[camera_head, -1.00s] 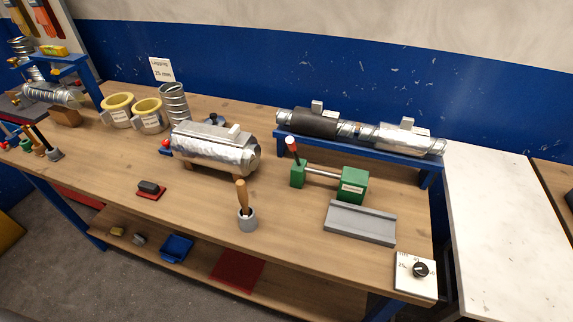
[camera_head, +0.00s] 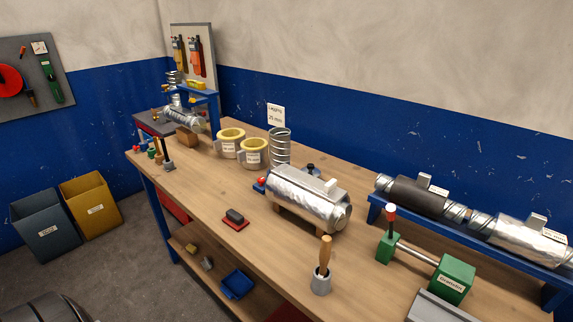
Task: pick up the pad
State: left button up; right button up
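A small dark pad-like block (camera_head: 235,215) lies on a red plate (camera_head: 235,225) near the front edge of the wooden bench, left of the foil-wrapped duct. It looks like the pad, though no label shows on it. Neither of my grippers is in view, so nothing is seen touching the block.
The foil-wrapped duct (camera_head: 305,200) rests on wooden supports to its right. A brush in a grey cup (camera_head: 321,284) stands by the front edge. Yellow rings (camera_head: 254,153) stand behind. Bare bench top (camera_head: 205,190) surrounds the red plate. Two bins (camera_head: 90,205) stand on the floor at left.

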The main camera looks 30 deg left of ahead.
aim_at(233, 220)
jog(key=u, duration=1.4)
